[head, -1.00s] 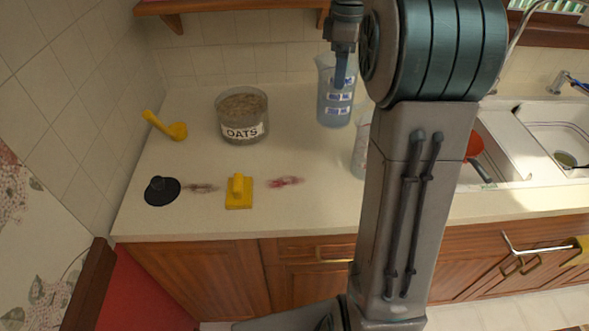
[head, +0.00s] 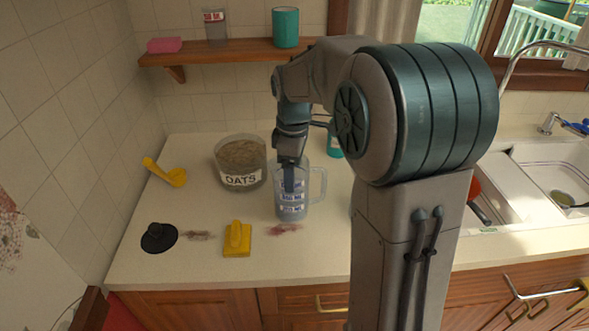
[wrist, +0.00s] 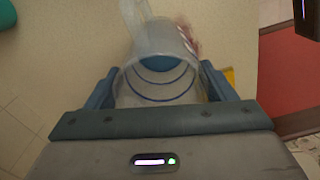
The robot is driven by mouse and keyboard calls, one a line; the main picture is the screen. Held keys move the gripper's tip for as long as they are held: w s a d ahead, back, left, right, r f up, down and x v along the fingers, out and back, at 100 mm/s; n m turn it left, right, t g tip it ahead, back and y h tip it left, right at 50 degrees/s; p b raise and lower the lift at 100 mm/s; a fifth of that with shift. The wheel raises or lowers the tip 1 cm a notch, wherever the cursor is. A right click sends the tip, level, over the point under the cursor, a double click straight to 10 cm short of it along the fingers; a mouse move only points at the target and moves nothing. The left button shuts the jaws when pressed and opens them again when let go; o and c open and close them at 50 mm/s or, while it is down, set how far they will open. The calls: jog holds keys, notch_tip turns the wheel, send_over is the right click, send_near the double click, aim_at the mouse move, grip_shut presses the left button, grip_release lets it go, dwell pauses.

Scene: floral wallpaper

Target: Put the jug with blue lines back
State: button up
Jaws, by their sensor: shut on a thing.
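The clear jug with blue lines (head: 308,208) is upright over the middle of the counter, with its handle to the right. My gripper (head: 289,182) comes down from above and is shut on it. In the wrist view the jug (wrist: 160,88) sits between both fingers, its round opening and blue rings showing. I cannot tell whether its base touches the counter.
The oats tub (head: 240,163) stands just left of the jug. A yellow scrubber (head: 236,240), a black plunger-like thing (head: 158,238) and a yellow ladle (head: 166,173) lie further left. A teal container (head: 335,145) stands behind. The wall shelf (head: 230,52) hangs above; the sink (head: 550,165) is right.

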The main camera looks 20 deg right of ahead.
jog(key=shift+f, duration=0.35)
jog(key=shift+f, duration=0.15)
jog(key=o, duration=1.7)
jog(key=shift+o, duration=0.2)
